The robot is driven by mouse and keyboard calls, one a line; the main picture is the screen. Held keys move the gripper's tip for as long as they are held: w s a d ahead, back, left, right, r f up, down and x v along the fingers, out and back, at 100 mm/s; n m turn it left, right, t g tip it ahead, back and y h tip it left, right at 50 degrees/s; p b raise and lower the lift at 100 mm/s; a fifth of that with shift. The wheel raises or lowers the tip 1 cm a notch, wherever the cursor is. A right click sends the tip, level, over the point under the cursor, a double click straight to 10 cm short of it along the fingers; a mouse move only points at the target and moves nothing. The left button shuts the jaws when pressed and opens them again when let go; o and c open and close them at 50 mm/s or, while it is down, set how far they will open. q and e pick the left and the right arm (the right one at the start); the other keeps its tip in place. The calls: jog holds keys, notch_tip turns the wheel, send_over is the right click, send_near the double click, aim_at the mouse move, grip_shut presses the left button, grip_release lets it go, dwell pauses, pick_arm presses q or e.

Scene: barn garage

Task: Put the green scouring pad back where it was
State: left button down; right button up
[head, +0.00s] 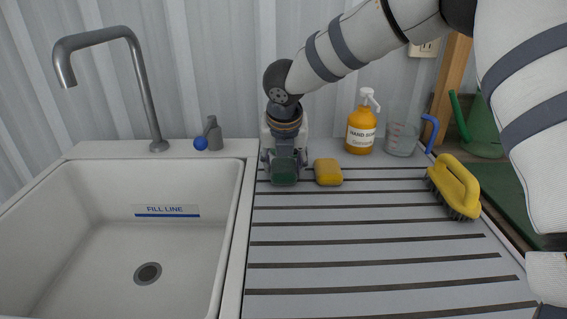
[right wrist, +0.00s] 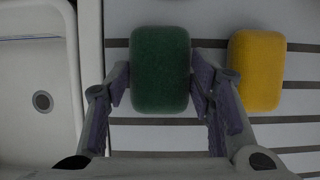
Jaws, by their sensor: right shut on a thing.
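The green scouring pad (head: 284,176) is at the back left of the ribbed draining board (head: 330,230), close to the sink's right rim. My right gripper (head: 284,163) points down over the pad. In the right wrist view the pad (right wrist: 160,70) sits between the two fingers of the gripper (right wrist: 160,92), which are shut on its sides. I cannot tell whether the pad touches the board. A yellow sponge (head: 328,172) lies just right of the pad, apart from it; it also shows in the right wrist view (right wrist: 257,70). My left gripper is out of view.
A white sink (head: 245,230) with a tap (head: 150,110) is on the left. An orange soap bottle (head: 361,130), a clear jug (head: 402,139) and a green watering can (head: 482,130) stand at the back right. A yellow brush (head: 456,186) lies on the right. The board's front is clear.

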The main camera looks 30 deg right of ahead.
jog(key=shift+f, duration=0.15)
jog(key=o, duration=1.1)
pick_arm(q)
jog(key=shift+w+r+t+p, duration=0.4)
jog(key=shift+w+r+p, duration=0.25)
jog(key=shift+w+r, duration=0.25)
pick_arm(e)
jog(key=v, duration=1.2)
jog(key=shift+w, duration=0.1)
